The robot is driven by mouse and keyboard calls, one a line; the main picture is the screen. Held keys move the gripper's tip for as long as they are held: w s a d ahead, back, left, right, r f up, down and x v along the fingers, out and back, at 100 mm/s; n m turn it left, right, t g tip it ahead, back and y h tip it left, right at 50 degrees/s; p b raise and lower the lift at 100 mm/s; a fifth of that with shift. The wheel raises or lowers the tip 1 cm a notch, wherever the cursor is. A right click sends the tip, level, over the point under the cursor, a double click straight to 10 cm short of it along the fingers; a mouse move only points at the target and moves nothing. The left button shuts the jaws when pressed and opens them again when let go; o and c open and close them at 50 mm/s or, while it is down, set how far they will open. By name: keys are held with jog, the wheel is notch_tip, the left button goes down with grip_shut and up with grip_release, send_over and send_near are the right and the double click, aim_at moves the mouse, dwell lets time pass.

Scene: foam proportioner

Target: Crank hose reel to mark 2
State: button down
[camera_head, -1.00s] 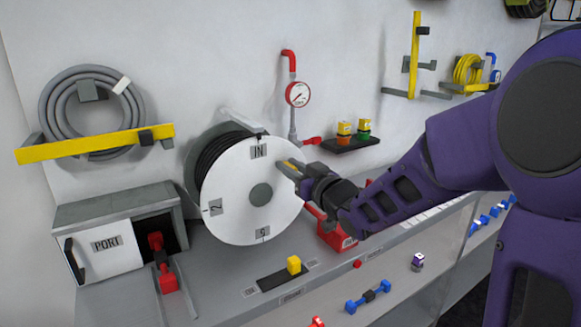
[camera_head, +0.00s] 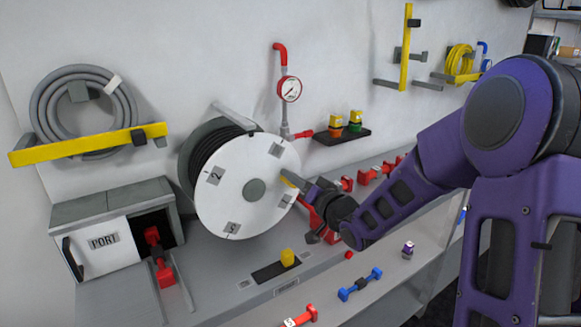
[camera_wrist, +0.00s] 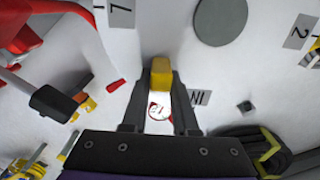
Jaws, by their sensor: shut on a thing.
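The hose reel's white disc (camera_head: 242,205) faces out from the wall, with black hose (camera_head: 210,150) wound behind it. Its 2 label (camera_head: 215,175) is at the upper left, the 5 label (camera_head: 231,228) at the lower left, and the IN label (camera_head: 276,150) at the upper right. My gripper (camera_head: 293,183) is at the disc's right edge, shut on the yellow crank handle (camera_head: 286,182). In the wrist view the handle (camera_wrist: 161,75) sits between both fingers, with the IN label (camera_wrist: 199,97) beside them and the 2 label (camera_wrist: 298,31) at upper right.
A grey arm (camera_head: 235,117) reaches over the reel's top. A red gauge (camera_head: 289,89) hangs on the wall. A PORT cabinet (camera_head: 102,240) is at left. Red fittings (camera_head: 372,174) lie behind my arm.

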aim_at(280, 202)
notch_tip(280, 202, down, 2)
jog(key=m, duration=0.3)
jog(key=shift+w+d+f+p, duration=0.1)
jog(key=shift+f+p, duration=0.1)
jog(key=shift+p, duration=0.1)
notch_tip(280, 202, down, 2)
jog(key=m, duration=0.2)
jog(key=shift+f+m, duration=0.1)
jog(key=shift+m, duration=0.2)
jog(key=shift+s+a+f+m+p, duration=0.15)
jog(key=shift+a+f+m+p, duration=0.1)
jog(key=shift+f+m, duration=0.3)
jog(key=shift+s+a+f+m+p, duration=0.1)
jog(key=shift+s+a+f+m, duration=0.2)
jog(key=shift+m, duration=0.35)
jog(key=shift+s+a+f+m, duration=0.1)
jog(key=shift+a+f+m, duration=0.1)
jog(key=shift+f+m, duration=0.35)
jog(key=shift+s+a+f+m, duration=0.1)
jog(key=shift+a+f+m, duration=0.15)
jog(key=shift+m, duration=0.5)
jog(key=shift+f, duration=0.1)
jog(key=c, duration=0.7)
grip_release()
jog(key=shift+d, duration=0.1)
